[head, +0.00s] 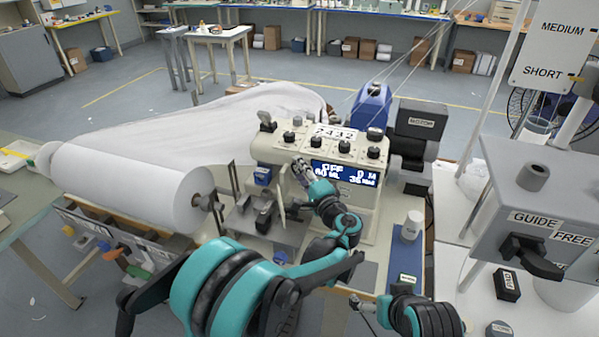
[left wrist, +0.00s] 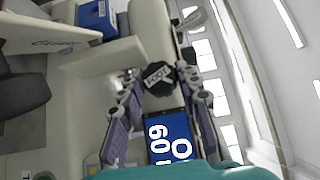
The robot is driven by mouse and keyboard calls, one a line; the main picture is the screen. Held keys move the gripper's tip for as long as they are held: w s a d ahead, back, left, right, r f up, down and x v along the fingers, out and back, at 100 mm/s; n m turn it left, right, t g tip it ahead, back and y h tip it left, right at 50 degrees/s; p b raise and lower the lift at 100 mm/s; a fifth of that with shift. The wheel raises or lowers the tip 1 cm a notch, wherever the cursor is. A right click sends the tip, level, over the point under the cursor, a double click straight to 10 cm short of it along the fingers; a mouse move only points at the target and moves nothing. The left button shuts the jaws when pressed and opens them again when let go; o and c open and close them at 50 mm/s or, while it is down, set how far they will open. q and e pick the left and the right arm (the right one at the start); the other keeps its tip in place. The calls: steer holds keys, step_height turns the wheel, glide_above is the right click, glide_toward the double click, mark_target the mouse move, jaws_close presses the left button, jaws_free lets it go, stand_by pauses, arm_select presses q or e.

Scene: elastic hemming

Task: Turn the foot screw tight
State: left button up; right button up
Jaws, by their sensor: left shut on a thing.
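The foot screw (left wrist: 158,78) is a black knob labelled FOOT, seen in the left wrist view beside the blue display (left wrist: 170,140). My left gripper (left wrist: 155,82) has one finger on each side of the knob and is shut on it. In the head view my left gripper (head: 299,166) is at the front left of the cream sewing machine (head: 278,152), left of the lit display (head: 343,173). The screw is hidden there by the gripper. Part of my right gripper (head: 366,308) shows low in the head view; its finger opening is unclear.
Several black knobs stand on the machine top, one of them at its right (head: 373,152). A large white fabric roll (head: 135,185) lies to the left. A grey box labelled GUIDE and FREE (head: 540,205) stands at the right. A white spool (head: 412,225) stands right of the machine.

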stand_by(0.3)
arm_select(q)
steer(key=o, duration=1.2)
steer(key=shift+c, duration=0.2)
